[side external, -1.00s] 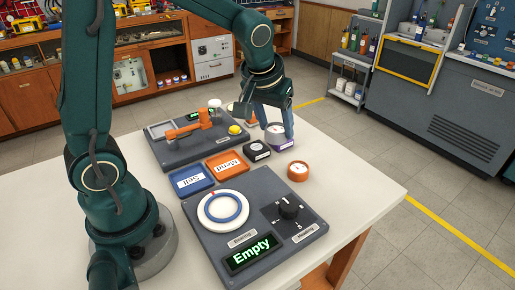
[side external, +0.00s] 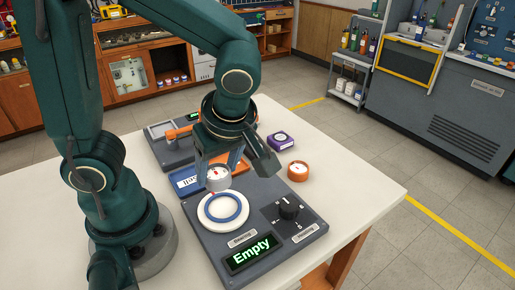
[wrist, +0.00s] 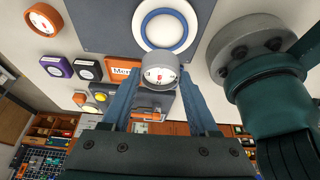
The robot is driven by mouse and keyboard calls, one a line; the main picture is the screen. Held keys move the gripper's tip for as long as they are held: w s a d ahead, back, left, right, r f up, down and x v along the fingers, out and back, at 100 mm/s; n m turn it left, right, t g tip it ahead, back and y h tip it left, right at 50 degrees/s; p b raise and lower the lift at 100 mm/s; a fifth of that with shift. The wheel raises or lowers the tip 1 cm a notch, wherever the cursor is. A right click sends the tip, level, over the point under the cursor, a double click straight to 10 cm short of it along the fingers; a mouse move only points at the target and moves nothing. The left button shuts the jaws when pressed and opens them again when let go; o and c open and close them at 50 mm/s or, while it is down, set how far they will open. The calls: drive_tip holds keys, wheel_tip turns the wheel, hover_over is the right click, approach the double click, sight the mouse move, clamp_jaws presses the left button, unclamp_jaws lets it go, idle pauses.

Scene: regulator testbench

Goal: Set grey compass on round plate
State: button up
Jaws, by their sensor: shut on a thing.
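The grey compass (side external: 217,178) is a short grey cylinder with a white dial. My gripper (side external: 226,168) is shut on it and holds it just behind the round plate. In the wrist view the compass (wrist: 160,74) sits between my two blue fingers, dial showing. The round plate (side external: 222,207) is white with a blue ring and lies on the dark panel at the table's front. In the wrist view the plate (wrist: 165,42) lies just beyond the compass. The plate is empty; whether the compass overlaps its rear edge in height I cannot tell.
A dark knob (side external: 289,206) and a green "Empty" display (side external: 250,254) are on the same panel. An orange round gauge (side external: 298,171) and a purple box (side external: 280,140) stand to the right.

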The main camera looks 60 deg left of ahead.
sight(222, 189)
drive_tip(key=shift+s+d+m, duration=0.15)
drive_tip(key=shift+d+m, duration=0.35)
drive_tip(key=shift+d, duration=0.2)
drive_tip(key=shift+t, duration=0.3)
drive_tip(key=shift+f, duration=2.3)
drive_tip(key=shift+f, duration=0.5)
drive_tip(key=o, duration=1.5)
drive_tip(key=shift+c, duration=0.2)
drive_tip(key=shift+o, duration=0.4)
drive_tip(key=shift+r, duration=4)
